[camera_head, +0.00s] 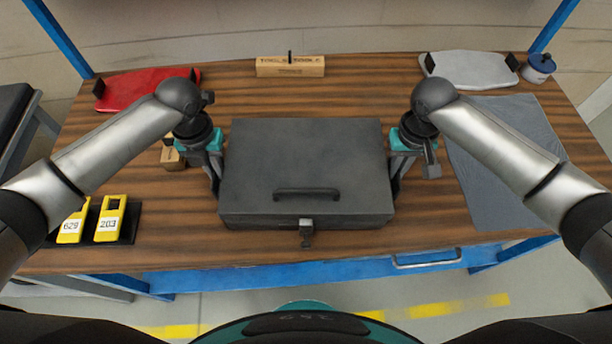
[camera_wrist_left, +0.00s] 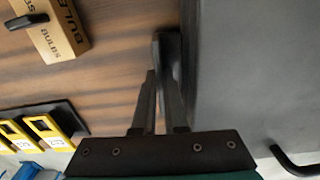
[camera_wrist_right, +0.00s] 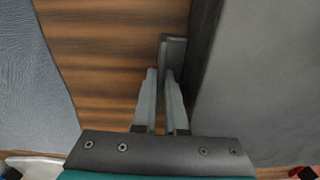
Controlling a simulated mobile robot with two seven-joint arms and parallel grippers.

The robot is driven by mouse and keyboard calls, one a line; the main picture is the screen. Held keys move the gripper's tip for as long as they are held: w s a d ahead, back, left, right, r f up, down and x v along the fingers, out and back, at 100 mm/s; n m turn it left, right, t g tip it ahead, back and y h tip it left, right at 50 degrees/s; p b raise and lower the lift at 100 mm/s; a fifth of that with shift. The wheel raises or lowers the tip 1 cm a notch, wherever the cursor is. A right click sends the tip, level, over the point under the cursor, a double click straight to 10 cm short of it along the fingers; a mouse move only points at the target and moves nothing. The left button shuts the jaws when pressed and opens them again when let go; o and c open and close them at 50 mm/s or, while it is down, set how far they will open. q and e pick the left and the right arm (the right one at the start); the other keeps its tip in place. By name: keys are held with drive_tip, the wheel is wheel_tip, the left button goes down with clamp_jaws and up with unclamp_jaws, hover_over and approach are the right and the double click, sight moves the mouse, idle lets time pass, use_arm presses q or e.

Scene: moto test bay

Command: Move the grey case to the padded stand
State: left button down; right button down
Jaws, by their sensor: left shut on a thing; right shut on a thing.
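The grey case (camera_head: 300,155) is closed, with a dark handle on its lid and a latch at its front edge. It is over the middle of the wooden bench; I cannot tell whether it rests on it. My left gripper (camera_head: 215,188) is shut on a dark side handle of the case (camera_wrist_left: 240,70), at its left side. My right gripper (camera_head: 394,186) is shut on the matching handle at the right side of the case (camera_wrist_right: 260,80). A stand with a dark top (camera_head: 14,102), likely the padded stand, is partly visible at the far left edge.
Blue posts rise at the back corners.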

use_arm(q)
drive_tip(key=shift+w+r, duration=0.1)
drive_tip(key=shift+r, duration=0.15)
use_arm(e)
drive_tip(key=shift+w+r, duration=0.1)
drive_tip(key=shift+r, duration=0.2)
